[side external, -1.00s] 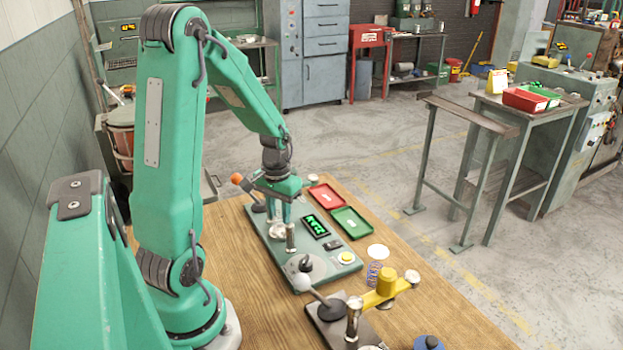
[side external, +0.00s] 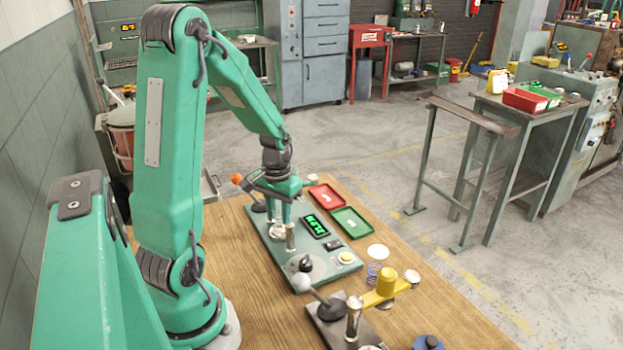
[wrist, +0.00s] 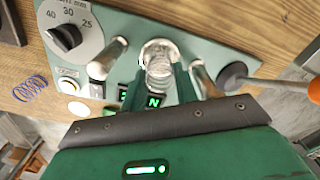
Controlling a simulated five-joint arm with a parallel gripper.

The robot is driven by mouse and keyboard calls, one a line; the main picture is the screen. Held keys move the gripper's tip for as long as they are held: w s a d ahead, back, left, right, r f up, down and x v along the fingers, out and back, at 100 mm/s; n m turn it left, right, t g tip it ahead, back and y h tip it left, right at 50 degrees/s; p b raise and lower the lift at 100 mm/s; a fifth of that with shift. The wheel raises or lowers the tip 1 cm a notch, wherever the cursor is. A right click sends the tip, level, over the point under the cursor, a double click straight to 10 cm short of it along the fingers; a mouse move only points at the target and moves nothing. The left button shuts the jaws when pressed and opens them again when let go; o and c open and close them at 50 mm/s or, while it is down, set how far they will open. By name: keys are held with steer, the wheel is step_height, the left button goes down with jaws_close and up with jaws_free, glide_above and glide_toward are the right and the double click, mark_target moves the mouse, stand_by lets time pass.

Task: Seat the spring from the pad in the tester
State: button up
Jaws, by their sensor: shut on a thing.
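A silvery coil spring (wrist: 158,68) is between my gripper's two green fingers (wrist: 160,84) in the wrist view. My gripper (side external: 279,214) is shut on it over the green-grey tester (side external: 336,269), between the tester's metal posts. The spring's far end is at the round metal seat (wrist: 157,48); I cannot tell whether it touches the bottom. The white round pad (side external: 378,251) lies bare on the table to the right of the tester.
A lever with an orange knob (side external: 237,178) is close to my gripper. Red (side external: 327,196) and green (side external: 351,222) trays lie beyond the tester. A yellow-armed fixture (side external: 385,289) stands at the front.

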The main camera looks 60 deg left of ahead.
steer(key=shift+f, duration=0.55)
stand_by(0.4)
steer(key=o, duration=1.1)
steer(key=shift+o, duration=0.2)
steer(key=shift+r, duration=0.15)
steer(key=shift+r, duration=1.8)
steer(key=shift+r, duration=0.1)
steer(key=shift+r, duration=2.4)
